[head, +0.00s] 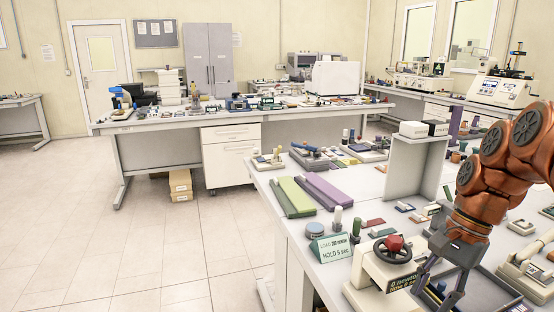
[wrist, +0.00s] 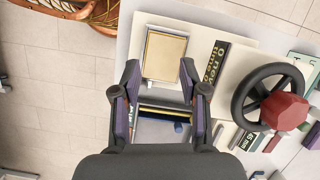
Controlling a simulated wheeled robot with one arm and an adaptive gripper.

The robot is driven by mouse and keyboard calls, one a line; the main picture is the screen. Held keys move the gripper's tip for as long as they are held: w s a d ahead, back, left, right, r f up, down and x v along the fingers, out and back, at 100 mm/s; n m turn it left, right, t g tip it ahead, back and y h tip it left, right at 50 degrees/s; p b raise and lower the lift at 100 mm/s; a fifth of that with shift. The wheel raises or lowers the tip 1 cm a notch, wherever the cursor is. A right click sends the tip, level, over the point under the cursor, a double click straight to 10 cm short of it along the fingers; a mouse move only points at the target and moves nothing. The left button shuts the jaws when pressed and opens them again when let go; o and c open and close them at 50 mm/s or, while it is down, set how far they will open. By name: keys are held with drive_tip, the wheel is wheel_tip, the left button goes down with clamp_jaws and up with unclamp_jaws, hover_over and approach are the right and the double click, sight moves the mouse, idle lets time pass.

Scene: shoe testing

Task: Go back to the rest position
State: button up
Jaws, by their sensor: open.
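My gripper (head: 437,288) hangs at the lower right of the head view, pointing down, next to the cream press. In the wrist view my gripper (wrist: 159,74) shows two spread fingers with nothing between them. The press (head: 364,268) has a dark handwheel with a red hub (head: 394,244) and a small black display reading "0 newton" (head: 402,284). In the wrist view the handwheel (wrist: 248,118) is to the right of the fingers. A tan plate in a grey frame (wrist: 165,56) lies beyond and between the fingertips. My gripper hides part of the bench.
A sign (head: 331,247) reads "HOLD 5 sec". Green (head: 290,197) and purple (head: 328,190) strips lie on the bench. A grey shelf (head: 405,170) stands near my arm. A dark tray (head: 482,292) lies beside the gripper. The tiled floor at left is clear.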

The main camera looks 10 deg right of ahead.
drive_tip(key=s+a+f+n+g+h+p, duration=0.1)
drive_tip(key=s+a+n+h+p, duration=0.2)
drive_tip(key=a+n, duration=0.65)
drive_tip(key=s+a+f+n+p, duration=0.2)
drive_tip(key=s+a+f+n, duration=0.2)
drive_tip(key=s+a, duration=0.3)
drive_tip(key=s+f, duration=0.1)
drive_tip(key=s, duration=0.2)
drive_tip(key=shift+a+h, duration=0.2)
drive_tip(key=shift+h, duration=0.1)
drive_tip(key=shift+a, duration=0.1)
